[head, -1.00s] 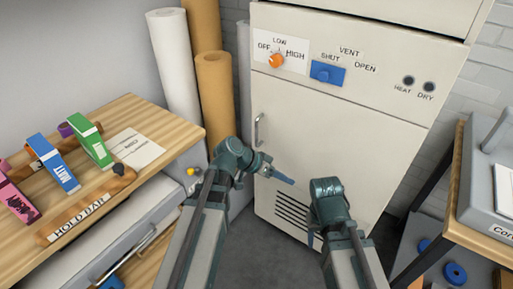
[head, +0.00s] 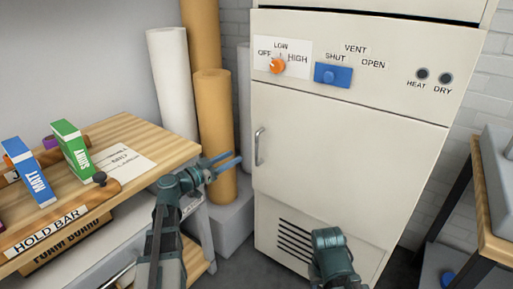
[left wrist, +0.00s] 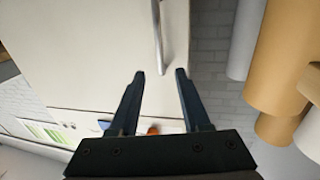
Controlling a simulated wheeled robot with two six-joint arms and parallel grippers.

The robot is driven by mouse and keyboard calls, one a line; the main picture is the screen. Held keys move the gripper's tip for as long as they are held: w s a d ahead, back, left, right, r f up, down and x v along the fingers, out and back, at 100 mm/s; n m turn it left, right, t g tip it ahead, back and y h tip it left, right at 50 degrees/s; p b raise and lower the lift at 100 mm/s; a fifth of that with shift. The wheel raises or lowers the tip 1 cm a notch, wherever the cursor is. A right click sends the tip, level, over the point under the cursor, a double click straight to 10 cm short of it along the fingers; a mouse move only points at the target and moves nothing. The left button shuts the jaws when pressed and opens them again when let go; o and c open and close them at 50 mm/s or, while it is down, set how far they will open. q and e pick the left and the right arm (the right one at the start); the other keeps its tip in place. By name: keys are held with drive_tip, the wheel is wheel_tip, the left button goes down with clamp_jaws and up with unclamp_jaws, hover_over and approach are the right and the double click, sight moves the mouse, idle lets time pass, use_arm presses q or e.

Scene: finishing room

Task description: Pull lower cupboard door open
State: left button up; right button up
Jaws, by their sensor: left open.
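The lower cupboard door (head: 345,165) is a cream panel on the cream cabinet and appears shut. Its upright metal handle (head: 259,147) is near the door's left edge. My left gripper (head: 233,158) is open and empty, just left of the handle in the head view, its blue fingers pointing towards it. In the left wrist view the handle (left wrist: 158,32) lies ahead of the gap between the open fingers (left wrist: 160,72), apart from them. My right arm shows low in front of the cabinet, but its gripper does not show.
An orange knob (head: 277,66) and a blue vent slider (head: 332,75) are above the door. Paper rolls (head: 213,125) stand left of the cabinet, close behind my left gripper. A wooden bench (head: 175,145) is at left, another table (head: 490,200) at right.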

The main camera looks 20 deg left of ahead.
use_arm(q)
hover_over(256, 162)
drive_tip(key=shift+w, duration=0.35)
clamp_jaws()
idle(0.3)
idle(1.2)
